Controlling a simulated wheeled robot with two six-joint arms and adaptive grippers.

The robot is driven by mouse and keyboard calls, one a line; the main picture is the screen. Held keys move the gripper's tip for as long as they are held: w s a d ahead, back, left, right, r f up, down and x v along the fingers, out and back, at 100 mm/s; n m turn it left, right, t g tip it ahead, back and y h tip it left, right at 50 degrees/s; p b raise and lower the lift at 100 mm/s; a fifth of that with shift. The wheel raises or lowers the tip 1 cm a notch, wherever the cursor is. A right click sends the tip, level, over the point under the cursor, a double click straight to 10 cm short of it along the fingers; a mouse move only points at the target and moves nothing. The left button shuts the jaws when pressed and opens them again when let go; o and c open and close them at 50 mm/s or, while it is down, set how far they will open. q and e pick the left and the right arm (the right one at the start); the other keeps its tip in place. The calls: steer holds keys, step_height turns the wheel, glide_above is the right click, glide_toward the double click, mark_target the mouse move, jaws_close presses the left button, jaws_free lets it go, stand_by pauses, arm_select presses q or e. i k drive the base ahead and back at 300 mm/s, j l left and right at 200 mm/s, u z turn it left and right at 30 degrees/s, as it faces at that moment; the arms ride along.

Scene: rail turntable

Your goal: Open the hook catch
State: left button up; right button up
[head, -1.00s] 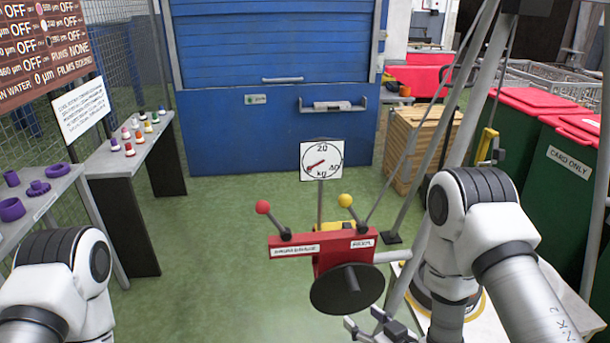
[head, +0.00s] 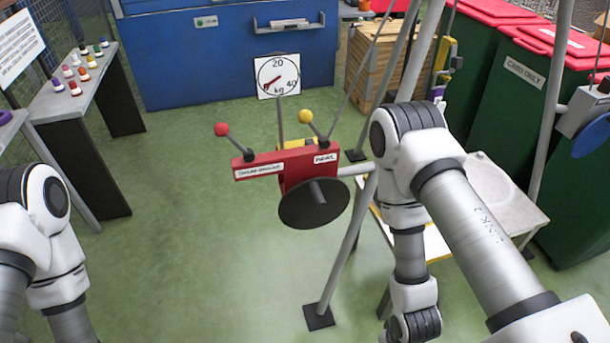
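I cannot make out a hook catch for certain. A yellow and grey fitting (head: 443,65) hangs by the grey frame leg at upper right; it is too small to read as a catch. A red control block (head: 284,168) with a red-knobbed lever, a yellow-knobbed lever and a dark round disc (head: 314,204) stands in the middle, labelled on its front. My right arm reaches down right of the block, and its gripper is below the picture. My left arm is at the left edge, with its gripper out of view.
A dial (head: 278,76) stands behind the block. Grey frame legs (head: 345,250) cross the right side, beside a pale platform (head: 500,195). Green bins with red lids (head: 530,75), a wooden crate (head: 378,62) and a side bench (head: 75,95) surround open green floor.

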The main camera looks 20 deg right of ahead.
mark_target(456, 62)
steer(key=z, duration=1.25)
